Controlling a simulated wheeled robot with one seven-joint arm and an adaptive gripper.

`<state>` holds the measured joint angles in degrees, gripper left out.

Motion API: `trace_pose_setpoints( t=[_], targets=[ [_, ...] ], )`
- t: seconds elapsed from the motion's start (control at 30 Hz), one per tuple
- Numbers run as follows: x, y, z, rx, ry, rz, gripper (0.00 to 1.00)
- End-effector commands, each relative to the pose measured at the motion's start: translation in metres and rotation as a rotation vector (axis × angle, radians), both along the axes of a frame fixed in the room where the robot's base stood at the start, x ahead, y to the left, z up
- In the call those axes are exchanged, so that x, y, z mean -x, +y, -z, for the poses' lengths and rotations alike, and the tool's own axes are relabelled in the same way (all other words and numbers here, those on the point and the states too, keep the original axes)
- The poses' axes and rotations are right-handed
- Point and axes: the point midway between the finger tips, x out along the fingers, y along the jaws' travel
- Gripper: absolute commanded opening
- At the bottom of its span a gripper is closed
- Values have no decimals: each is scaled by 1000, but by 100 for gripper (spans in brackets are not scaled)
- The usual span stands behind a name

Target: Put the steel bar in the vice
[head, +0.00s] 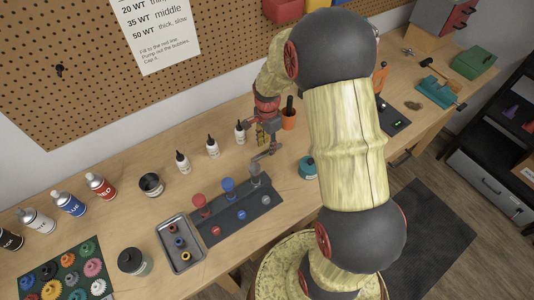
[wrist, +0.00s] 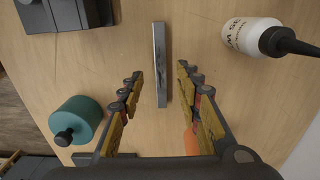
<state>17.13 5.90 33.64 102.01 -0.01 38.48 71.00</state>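The steel bar (wrist: 160,62) is a slim grey bar lying on the wooden bench. In the wrist view it runs up and down the picture, between and beyond my fingertips; in the head view it shows (head: 264,154) just below my gripper. My gripper (wrist: 159,82) is open, with a finger on each side of the bar and a gap on both sides. In the head view my gripper (head: 265,138) points down over the bench. A teal vice (head: 436,93) stands at the right part of the bench, its jaws too small to make out.
An orange cup (head: 289,120) stands behind my gripper. A dark stand with coloured knobs (head: 220,222) is at front left. A green box (head: 474,62) sits beyond the vice.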

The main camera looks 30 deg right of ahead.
Motion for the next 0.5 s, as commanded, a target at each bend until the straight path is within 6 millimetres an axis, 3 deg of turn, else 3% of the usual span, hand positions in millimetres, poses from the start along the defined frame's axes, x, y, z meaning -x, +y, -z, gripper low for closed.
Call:
trace_pose_setpoints(
  t=[0.1,0.2,0.43,0.5],
  targets=[
    [0,1,21,-1,3,0,34],
    [-1,1,30,0,0,0,34],
    [-1,1,31,0,-1,-1,34],
    [-1,1,31,0,-1,-1,30]
  ],
)
